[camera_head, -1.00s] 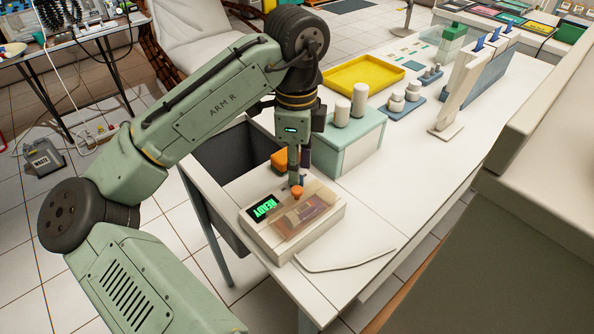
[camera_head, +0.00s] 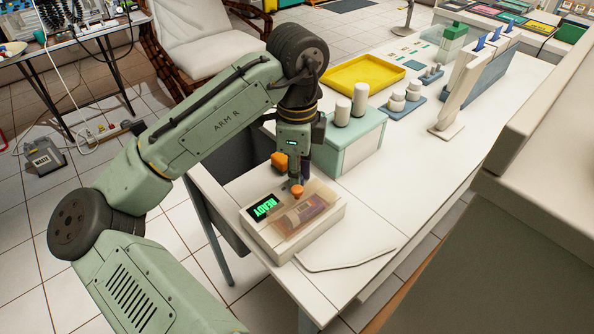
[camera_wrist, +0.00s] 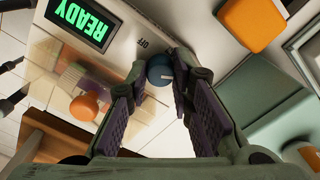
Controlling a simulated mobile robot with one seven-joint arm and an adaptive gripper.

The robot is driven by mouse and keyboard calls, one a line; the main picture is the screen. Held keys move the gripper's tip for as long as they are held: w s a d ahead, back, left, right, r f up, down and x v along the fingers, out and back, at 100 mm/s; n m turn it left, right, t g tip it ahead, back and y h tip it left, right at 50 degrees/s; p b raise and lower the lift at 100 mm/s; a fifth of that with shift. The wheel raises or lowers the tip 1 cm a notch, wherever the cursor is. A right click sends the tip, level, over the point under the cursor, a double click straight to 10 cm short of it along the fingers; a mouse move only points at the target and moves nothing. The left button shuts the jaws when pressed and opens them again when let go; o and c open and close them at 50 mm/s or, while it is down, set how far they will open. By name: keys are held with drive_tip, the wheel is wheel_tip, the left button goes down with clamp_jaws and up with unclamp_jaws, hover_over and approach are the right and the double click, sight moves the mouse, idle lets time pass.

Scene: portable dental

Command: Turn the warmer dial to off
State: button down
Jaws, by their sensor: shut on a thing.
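The warmer (camera_head: 288,244) is a white box on the table, with a green READY display (camera_head: 264,208) and a clear lid with an orange knob (camera_head: 297,191). In the wrist view its dial (camera_wrist: 159,68) is a small round blue-grey knob with a pale pointer line toward the right of its face. The printed word OFF (camera_wrist: 143,43) is up and left of the dial. My gripper (camera_wrist: 161,76) is shut on the dial, one fingertip on each side. In the head view my gripper (camera_head: 297,181) is at the warmer's far edge, and the dial is hidden.
An orange block (camera_head: 280,161) stands close behind my gripper. A pale green box (camera_head: 350,143) with white cylinders on it is to the right. A thin curved white piece (camera_head: 345,262) lies in front of the warmer.

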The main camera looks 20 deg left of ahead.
drive_tip(key=shift+r+n+p, duration=0.1)
drive_tip(key=shift+n+p, duration=0.2)
drive_tip(key=shift+p, duration=0.05)
drive_tip(key=shift+r+n+p, duration=0.15)
drive_tip(key=shift+n+p, duration=0.65)
drive_tip(key=shift+p, duration=0.1)
drive_tip(key=n+p, duration=0.2)
drive_tip(key=shift+n, duration=0.4)
drive_tip(key=n+p, duration=0.1)
drive_tip(key=n, duration=0.4)
drive_tip(key=shift+f+p, duration=0.2)
drive_tip(key=shift+p, duration=0.2)
drive_tip(key=n, duration=0.7)
drive_tip(key=shift+n, duration=0.4)
drive_tip(key=n, duration=0.6)
drive_tip(key=c, duration=1.7)
unclamp_jaws()
